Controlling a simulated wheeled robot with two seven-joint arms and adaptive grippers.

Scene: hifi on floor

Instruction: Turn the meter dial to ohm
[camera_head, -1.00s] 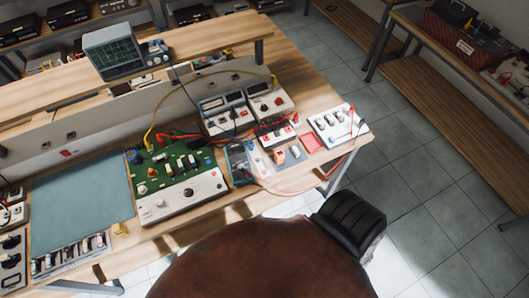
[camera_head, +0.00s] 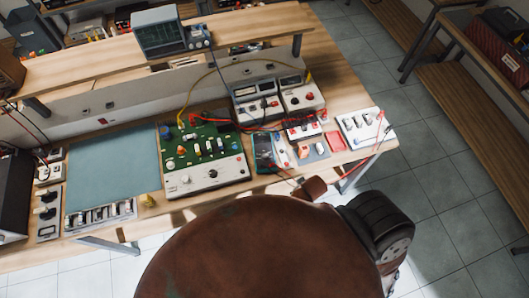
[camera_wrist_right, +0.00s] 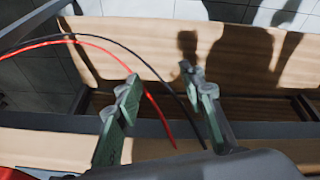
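The meter (camera_head: 263,150) is a small teal-framed handheld unit with a dark face. It lies on the bench's front part, right of the green circuit board, in the head view. Its dial is too small to read there, and the meter is not recognisable in the right wrist view. My right gripper (camera_wrist_right: 165,84) shows in the right wrist view with its two green-grey fingers apart. Nothing is held between them. A red lead (camera_wrist_right: 105,50) and a black lead (camera_wrist_right: 125,47) cross the finger area; I cannot tell how far behind the fingers they run. My left gripper is not in view.
The green circuit board unit (camera_head: 205,155) stands left of the meter. Bench instruments (camera_head: 258,98) stand behind it, and a white switch box (camera_head: 364,127) is to the right. Red leads run around the meter. A blue-grey mat (camera_head: 112,165) lies clear at left.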

